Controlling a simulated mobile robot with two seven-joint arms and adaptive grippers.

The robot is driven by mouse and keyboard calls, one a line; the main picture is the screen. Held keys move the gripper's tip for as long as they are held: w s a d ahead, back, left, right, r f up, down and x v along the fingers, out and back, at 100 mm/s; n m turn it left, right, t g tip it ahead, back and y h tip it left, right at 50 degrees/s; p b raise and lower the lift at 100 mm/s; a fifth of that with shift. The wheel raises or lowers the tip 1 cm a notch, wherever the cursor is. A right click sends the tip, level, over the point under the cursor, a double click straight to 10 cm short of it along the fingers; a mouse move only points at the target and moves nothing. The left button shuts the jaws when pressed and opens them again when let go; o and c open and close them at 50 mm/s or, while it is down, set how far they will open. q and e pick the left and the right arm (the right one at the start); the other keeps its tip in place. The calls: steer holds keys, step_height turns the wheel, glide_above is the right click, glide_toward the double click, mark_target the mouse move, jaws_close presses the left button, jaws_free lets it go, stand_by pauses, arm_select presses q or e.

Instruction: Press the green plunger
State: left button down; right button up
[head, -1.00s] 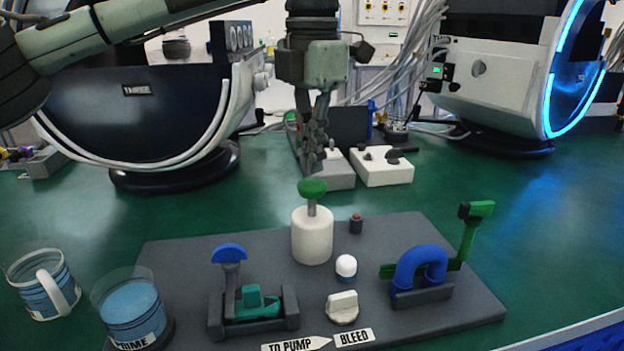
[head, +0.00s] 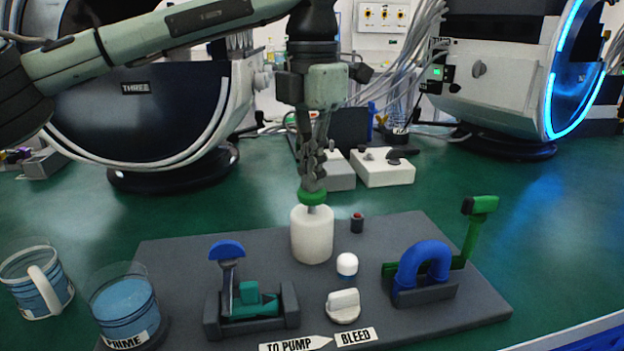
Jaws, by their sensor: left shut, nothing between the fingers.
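The green plunger (head: 312,197) is a round green cap on a short grey stem. It stands on top of a white cylinder (head: 312,236) on the grey board. My left gripper (head: 313,184) is shut and empty, pointing straight down from above. Its fingertips are at the top of the green cap and look to be touching it; they hide part of the cap's top. Only a short piece of stem shows between cap and cylinder. My right gripper is not in view.
Two clear cups (head: 125,303) stand at the left. White boxes (head: 383,167) sit behind.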

arm_select(q)
steer(key=shift+f, duration=0.35)
steer(key=shift+r, duration=0.1)
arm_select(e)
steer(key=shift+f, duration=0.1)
arm_select(q)
steer(key=shift+r, duration=0.15)
step_height(320, 180, up, 7)
steer(key=p, duration=0.5)
steer(key=shift+f, duration=0.2)
steer(key=shift+r+p, duration=0.35)
steer(key=shift+r, duration=0.75)
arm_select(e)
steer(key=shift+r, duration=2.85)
